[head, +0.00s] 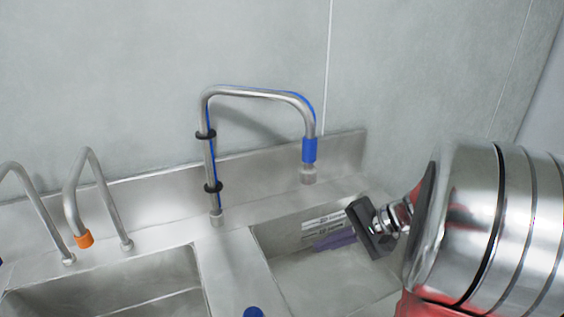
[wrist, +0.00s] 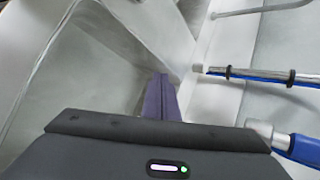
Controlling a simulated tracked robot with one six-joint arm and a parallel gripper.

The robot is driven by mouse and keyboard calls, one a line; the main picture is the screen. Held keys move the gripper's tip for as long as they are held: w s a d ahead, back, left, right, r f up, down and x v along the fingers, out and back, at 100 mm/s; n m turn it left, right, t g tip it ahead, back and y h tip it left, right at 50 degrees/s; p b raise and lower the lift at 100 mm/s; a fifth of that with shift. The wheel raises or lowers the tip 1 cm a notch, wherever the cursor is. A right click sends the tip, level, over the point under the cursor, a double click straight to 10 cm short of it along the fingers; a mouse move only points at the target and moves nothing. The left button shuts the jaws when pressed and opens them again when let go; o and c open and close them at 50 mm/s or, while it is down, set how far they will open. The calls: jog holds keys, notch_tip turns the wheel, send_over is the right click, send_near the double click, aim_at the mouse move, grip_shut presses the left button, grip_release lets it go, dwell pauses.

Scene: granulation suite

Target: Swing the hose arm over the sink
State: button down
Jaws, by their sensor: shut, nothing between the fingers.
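The hose arm (head: 255,92) is a grey bent pipe with a blue hose along it, held by black clips, rising from the ledge behind the sinks. Its blue-sleeved end (head: 309,150) hangs down to the right, and in the head view its tip shows against the back ledge. The right sink basin (head: 290,268) lies below and in front. My gripper (head: 368,228) is shut and empty over the right basin, right of and nearer than the hose end. In the wrist view the hose arm (wrist: 255,74) runs at the right, its blue end (wrist: 303,150) apart from my gripper (wrist: 160,130).
A second basin (head: 110,290) lies to the left, with a plain tap (head: 40,210) and an orange-tipped tap (head: 83,240) behind it. The wall stands close behind.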

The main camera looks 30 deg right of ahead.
jog(key=w+d+r+t, duration=0.6)
jog(key=d+r+t, duration=0.3)
jog(key=d+r, duration=0.3)
jog(key=shift+d+y, duration=0.3)
jog(key=shift+d, duration=0.1)
jog(key=shift+w, duration=0.15)
jog(key=x, duration=1)
jog(key=shift+s+a+r, duration=0.1)
jog(key=shift+s+a, duration=1.35)
jog(key=shift+s, duration=0.05)
